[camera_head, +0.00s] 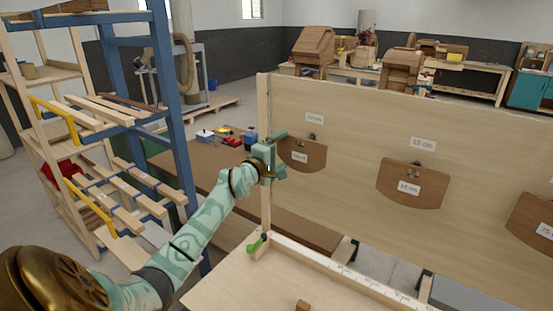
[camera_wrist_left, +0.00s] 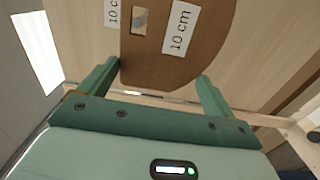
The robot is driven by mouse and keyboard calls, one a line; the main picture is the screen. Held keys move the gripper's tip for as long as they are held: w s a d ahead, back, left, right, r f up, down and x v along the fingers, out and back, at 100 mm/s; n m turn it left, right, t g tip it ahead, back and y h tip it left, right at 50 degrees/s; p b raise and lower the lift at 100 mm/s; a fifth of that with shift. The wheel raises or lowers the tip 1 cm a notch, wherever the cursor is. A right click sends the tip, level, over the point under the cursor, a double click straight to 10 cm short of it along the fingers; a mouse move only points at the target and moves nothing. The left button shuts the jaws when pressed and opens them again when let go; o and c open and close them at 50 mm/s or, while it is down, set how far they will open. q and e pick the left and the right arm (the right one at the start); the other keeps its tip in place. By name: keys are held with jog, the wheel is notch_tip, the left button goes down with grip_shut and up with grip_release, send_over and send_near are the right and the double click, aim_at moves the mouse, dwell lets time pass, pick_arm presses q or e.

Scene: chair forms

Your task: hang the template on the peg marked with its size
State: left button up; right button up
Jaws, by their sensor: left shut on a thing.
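The brown template (camera_head: 318,156) marked 10 cm lies against the upright board, below the board's 10 cm label (camera_head: 314,117). My left gripper (camera_head: 281,154) is at the template's left side in the head view and is shut on it. In the left wrist view the template (camera_wrist_left: 150,68) lies between the two green fingers (camera_wrist_left: 159,72). My right gripper is not in view.
A second template (camera_head: 420,198), marked 15 cm, hangs under the 15 cm label (camera_head: 423,144). A third template (camera_head: 530,220) is cut off at the right edge. A bench top (camera_head: 250,290) with a ruled wooden rail lies below the board. A blue-posted rack (camera_head: 170,110) stands at left.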

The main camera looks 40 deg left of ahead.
pick_arm(q)
jog(key=shift+w+a+f+b, duration=0.15)
jog(key=shift+w+b, duration=0.55)
jog(key=shift+w, duration=0.75)
jog(key=shift+f, duration=0.1)
jog(key=o, duration=0.7)
jog(key=shift+o, duration=0.2)
jog(key=shift+s+f, duration=0.1)
jog(key=shift+s, duration=0.4)
jog(key=s+d+b, duration=0.1)
jog(key=s, duration=1.4)
jog(key=shift+s+d, duration=0.15)
jog(key=shift+d, duration=0.25)
